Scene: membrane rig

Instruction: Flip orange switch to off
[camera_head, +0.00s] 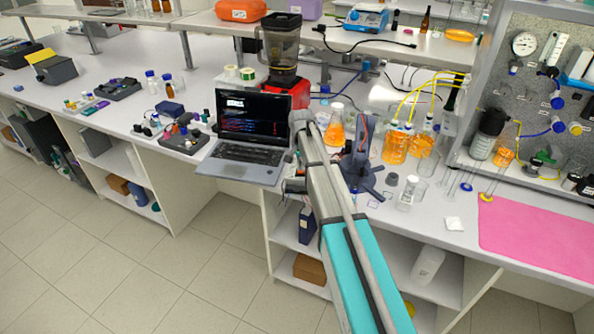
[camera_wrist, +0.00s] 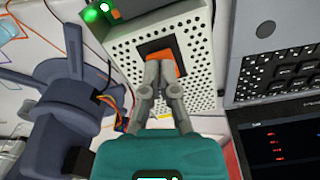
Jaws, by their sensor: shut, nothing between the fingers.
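The orange switch (camera_wrist: 181,62) sits in a black surround on a pale perforated box (camera_wrist: 203,65) in the wrist view. Its orange edges show on both sides of my fingertips, which cover its middle, so its on or off position cannot be read. My gripper (camera_wrist: 159,60) is shut and empty, with its tips right over the switch. Whether they touch it cannot be told. A green light (camera_wrist: 92,14) glows at the box's upper left end. In the head view my arm reaches across the bench, and I cannot make out the switch there.
A dark blue-grey stand (camera_wrist: 55,95) stands close on the left in the wrist view. An open laptop (camera_head: 232,152) lies left of my arm, with a blender (camera_head: 284,50) behind it. Flasks of orange liquid (camera_head: 396,148) stand to the right. A pink mat (camera_head: 535,240) lies clear.

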